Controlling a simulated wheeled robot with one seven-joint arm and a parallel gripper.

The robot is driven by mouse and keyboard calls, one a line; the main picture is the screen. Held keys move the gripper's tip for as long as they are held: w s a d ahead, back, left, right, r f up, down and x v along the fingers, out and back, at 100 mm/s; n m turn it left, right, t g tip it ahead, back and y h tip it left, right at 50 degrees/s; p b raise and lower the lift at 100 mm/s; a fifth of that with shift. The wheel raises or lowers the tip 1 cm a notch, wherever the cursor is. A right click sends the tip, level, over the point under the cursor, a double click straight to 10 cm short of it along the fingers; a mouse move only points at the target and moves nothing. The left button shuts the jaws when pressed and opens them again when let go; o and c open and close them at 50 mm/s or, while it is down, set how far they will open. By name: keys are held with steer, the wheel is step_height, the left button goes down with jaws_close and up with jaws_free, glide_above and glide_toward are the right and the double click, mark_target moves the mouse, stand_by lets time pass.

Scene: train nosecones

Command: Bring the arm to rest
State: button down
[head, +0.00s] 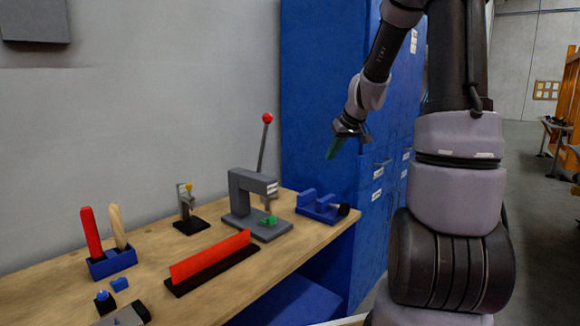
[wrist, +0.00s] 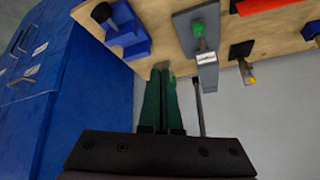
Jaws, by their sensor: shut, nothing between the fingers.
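My gripper (head: 335,147) hangs in the air to the right of the bench, in front of the blue cabinet, its green fingers angled downward. In the wrist view the two green fingers (wrist: 160,78) lie side by side, shut and empty. My arm reaches down from the upper right of the head view. The gripper is above the blue vise (head: 319,208) and touches nothing that I can see.
The wooden bench (head: 215,283) bears a grey lever press (head: 240,195), a red bar on a black base (head: 212,260), a small black stand (head: 187,221) and a blue holder (head: 112,263) with two handles. The blue cabinet (head: 325,95) stands behind. Open floor (head: 535,250) lies right.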

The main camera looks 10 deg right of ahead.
steer(key=s+a+r+m, duration=0.1)
steer(key=s+a+r, duration=0.35)
steer(key=s, duration=0.25)
steer(key=s+a+r+m, duration=0.1)
steer(key=s+a+r, duration=0.3)
steer(key=s+r, duration=0.15)
steer(key=s+a+r+m, duration=0.1)
steer(key=s+m, duration=0.2)
steer(key=s, duration=1.1)
steer(key=shift+s+r+m+t, duration=0.3)
steer(key=shift+s+r+m, duration=0.1)
steer(key=shift+a, duration=0.1)
